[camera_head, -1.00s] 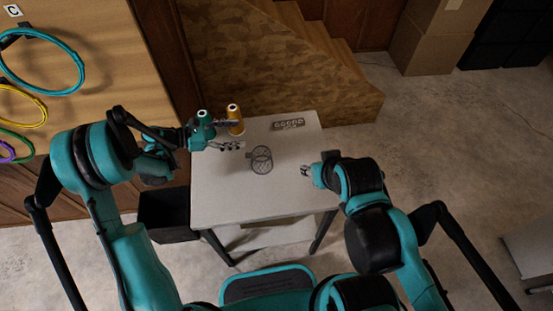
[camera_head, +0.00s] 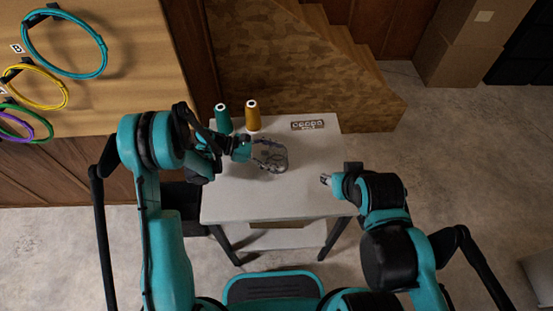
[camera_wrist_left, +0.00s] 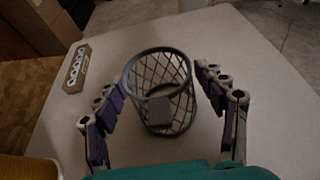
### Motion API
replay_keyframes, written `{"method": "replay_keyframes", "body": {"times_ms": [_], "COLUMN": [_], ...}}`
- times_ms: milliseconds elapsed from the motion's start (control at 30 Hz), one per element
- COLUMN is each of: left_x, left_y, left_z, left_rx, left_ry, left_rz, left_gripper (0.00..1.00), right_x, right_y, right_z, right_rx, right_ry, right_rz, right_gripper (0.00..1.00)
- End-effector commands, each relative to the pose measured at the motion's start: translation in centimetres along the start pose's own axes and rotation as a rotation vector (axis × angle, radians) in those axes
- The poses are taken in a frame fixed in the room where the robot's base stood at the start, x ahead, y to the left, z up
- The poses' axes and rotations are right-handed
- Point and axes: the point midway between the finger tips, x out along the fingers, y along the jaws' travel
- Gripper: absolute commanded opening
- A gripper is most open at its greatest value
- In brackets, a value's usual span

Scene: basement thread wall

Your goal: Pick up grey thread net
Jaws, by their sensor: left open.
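The grey thread net (camera_head: 280,160) is a small open mesh cylinder standing on the white table (camera_head: 290,203). In the left wrist view the net (camera_wrist_left: 160,68) stands between the open fingers, with a flat grey tab on its near side. My left gripper (camera_head: 268,155) is open at the net's left side, its fingers reaching either side of it. In the left wrist view the fingers of the left gripper (camera_wrist_left: 164,100) look apart from the mesh. My right gripper (camera_head: 325,180) is over the table's right edge, away from the net; its jaw gap is too small to judge.
A green thread cone (camera_head: 222,118) and an orange one (camera_head: 253,115) stand at the table's back left. A small holed plate (camera_head: 309,125) lies at the back right. Coloured rings (camera_head: 64,43) hang on the left wall. The table's front is clear.

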Motion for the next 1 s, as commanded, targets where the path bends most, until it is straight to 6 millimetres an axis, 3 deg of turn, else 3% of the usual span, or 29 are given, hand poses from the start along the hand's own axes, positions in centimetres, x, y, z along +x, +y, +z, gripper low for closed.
{"method": "replay_keyframes", "body": {"times_ms": [67,133,633,900,1000], "left_x": [-0.1,-0.1,-0.3,-1.9,-0.3], "left_y": [0.0,0.0,0.0,0.0,-1.3], "left_z": [0.1,0.1,0.6,4.4,6.3], "left_rx": [0.0,0.0,0.0,0.0,0.003], "left_ry": [0.0,0.0,0.0,0.0,0.0], "left_rz": [0.0,0.0,0.0,0.0,-0.004], "left_gripper": [0.71,0.56,0.55,0.55,0.55], "right_x": [-0.1,-0.1,-0.3,-1.9,-2.3], "right_y": [0.0,0.0,0.0,0.0,0.0], "right_z": [-0.1,-0.1,-0.2,-1.3,-1.7], "right_rx": [0.0,0.0,0.0,0.0,0.0], "right_ry": [0.0,0.0,0.0,0.0,0.0], "right_rz": [0.0,0.0,0.0,0.0,0.0], "right_gripper": [0.41,0.41,0.41,0.41,0.41]}}
